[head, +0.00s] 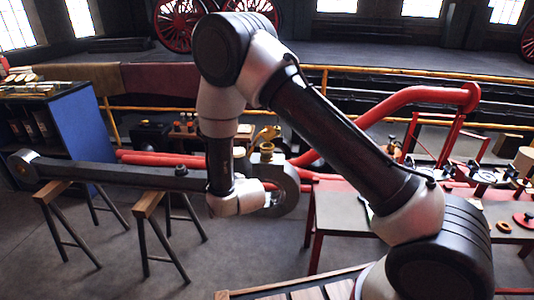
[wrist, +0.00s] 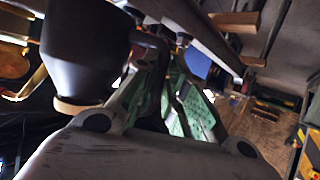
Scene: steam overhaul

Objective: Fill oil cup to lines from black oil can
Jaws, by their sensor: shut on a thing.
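My gripper (wrist: 172,100) shows in the wrist view with its green-padded fingers; in the head view my arm hides it. A black tapered body with a tan lower rim, which looks like the black oil can (wrist: 88,45), is large at the upper left of the wrist view, beside the fingers. The gripper is shut on it, though the contact is not clear. A brass oil cup (head: 267,148) appears to stand on the rod's round end in the head view, close to my wrist. Its lines and oil level are too small to tell.
The long grey rod (head: 120,173) lies across wooden trestles (head: 150,205). A blue cabinet (head: 78,140) stands at left. Red pipes (head: 420,95) and a work table (head: 345,215) with small parts are at right. Open floor lies below the trestles.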

